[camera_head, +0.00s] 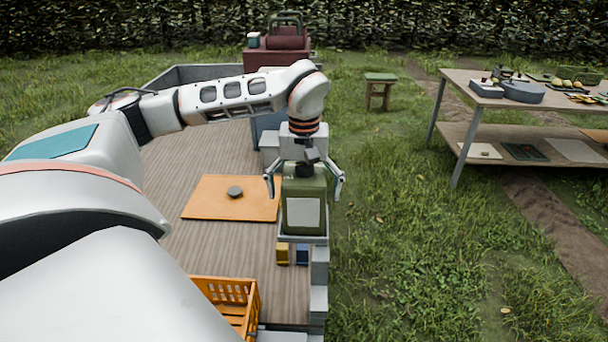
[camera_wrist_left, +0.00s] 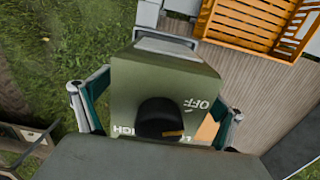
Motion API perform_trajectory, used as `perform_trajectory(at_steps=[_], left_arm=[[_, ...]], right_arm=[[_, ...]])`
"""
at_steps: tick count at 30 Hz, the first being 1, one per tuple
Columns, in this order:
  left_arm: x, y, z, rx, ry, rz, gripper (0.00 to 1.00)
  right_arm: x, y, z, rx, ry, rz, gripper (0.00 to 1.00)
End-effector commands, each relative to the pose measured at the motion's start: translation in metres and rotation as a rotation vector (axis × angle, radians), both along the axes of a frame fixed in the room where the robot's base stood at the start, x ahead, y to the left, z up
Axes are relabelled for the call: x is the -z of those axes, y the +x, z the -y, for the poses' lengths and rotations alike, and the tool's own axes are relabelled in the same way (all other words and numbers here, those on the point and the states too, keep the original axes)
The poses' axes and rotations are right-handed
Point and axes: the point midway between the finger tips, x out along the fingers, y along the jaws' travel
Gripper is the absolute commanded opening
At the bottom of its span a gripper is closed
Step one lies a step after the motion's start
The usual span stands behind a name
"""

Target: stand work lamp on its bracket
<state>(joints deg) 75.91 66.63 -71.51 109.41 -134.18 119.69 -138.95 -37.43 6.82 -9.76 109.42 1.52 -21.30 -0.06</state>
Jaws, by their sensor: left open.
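The work lamp (camera_head: 303,213) is an olive-green box with a pale front panel and a dark knob on top. It stands upright on a grey ledge (camera_head: 303,240) at the right edge of the cart bed; I cannot tell how it is seated. In the left wrist view the lamp (camera_wrist_left: 160,85) shows its top with a black knob and "OFF" and "HIGH" lettering. My left gripper (camera_head: 305,184) is open above the lamp, one finger on each side of it. In the left wrist view its fingers (camera_wrist_left: 158,112) flank the lamp; contact is unclear. My right gripper is not in view.
Yellow and blue blocks (camera_head: 292,254) sit below the ledge. An orange crate (camera_head: 253,305) is at the near end. A table (camera_head: 455,90) stands right, beyond open grass.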

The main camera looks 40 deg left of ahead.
Motion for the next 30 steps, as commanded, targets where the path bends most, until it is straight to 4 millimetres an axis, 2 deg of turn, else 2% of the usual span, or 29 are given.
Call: perform_trajectory(at_steps=[9, 15, 21, 30], left_arm=[[-0.061, 0.002, 0.0, -0.001, 0.0, 0.008, 0.96], [-0.093, 0.001, 0.0, -0.001, 0.0, 0.006, 0.96], [-0.109, 0.001, 0.0, -0.001, 0.0, 0.004, 0.96], [-0.112, 0.0, 0.0, 0.0, 0.0, 0.001, 0.96]], right_arm=[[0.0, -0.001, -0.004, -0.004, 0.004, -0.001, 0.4], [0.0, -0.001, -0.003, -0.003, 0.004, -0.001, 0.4], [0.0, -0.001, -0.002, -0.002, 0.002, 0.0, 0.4], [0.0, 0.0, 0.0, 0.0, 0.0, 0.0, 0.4]])
